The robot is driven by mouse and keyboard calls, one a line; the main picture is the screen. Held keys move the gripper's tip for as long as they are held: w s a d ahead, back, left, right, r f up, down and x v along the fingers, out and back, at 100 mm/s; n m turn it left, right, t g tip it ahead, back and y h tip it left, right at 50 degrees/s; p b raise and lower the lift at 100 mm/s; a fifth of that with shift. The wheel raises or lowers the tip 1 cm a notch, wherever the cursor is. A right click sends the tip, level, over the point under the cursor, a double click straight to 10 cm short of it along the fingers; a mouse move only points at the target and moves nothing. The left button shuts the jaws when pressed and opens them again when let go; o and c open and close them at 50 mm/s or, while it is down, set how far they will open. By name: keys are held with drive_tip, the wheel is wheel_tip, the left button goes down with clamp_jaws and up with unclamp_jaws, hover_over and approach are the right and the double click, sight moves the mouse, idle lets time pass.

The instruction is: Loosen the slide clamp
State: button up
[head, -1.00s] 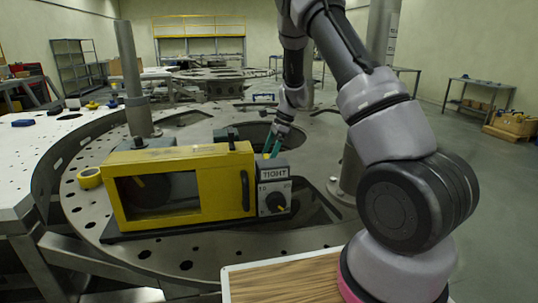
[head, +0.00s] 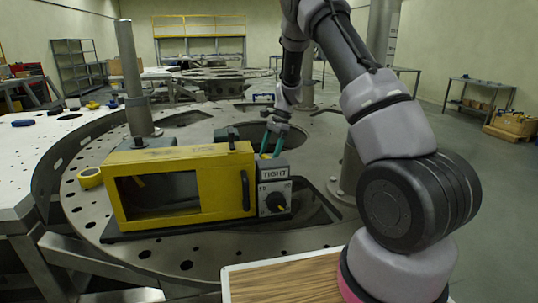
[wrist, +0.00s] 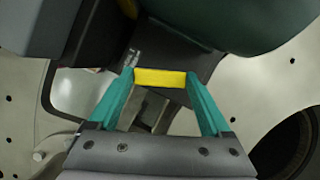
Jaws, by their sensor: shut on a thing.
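My gripper (head: 271,143) reaches down behind the right end of a yellow machine housing (head: 180,158). In the wrist view, the two teal fingers of my gripper (wrist: 160,77) are shut on the ends of a short yellow bar (wrist: 160,79), which seems to be the slide clamp's handle. Dark grey parts lie beneath the bar. In the head view the bar is hidden among the fingers and housing, and the rest of the clamp cannot be made out. A panel marked TIGHT (head: 274,174) with a dark knob (head: 276,203) faces the head camera.
The housing stands on a round perforated metal plate (head: 85,215) with large openings. A wood-topped surface (head: 285,280) is in front.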

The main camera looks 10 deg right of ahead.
drive_tip(key=n, duration=0.2)
drive_tip(key=n+g+h, duration=0.1)
drive_tip(key=n, duration=0.2)
drive_tip(key=n+g, duration=0.1)
drive_tip(key=n, duration=0.1)
drive_tip(key=shift+w+a+h, duration=0.1)
drive_tip(key=shift+w+h, duration=0.15)
drive_tip(key=shift+h, duration=0.15)
drive_tip(key=n+h, duration=0.1)
drive_tip(key=n, duration=0.2)
drive_tip(key=n+h, duration=0.1)
drive_tip(key=n, duration=0.2)
drive_tip(key=shift+a+g, duration=0.15)
drive_tip(key=shift+g, duration=0.15)
drive_tip(key=shift+n, duration=0.4)
drive_tip(key=o, duration=1.2)
drive_tip(key=shift+c, duration=0.2)
drive_tip(key=v, duration=1.1)
drive_tip(key=shift+a, duration=0.25)
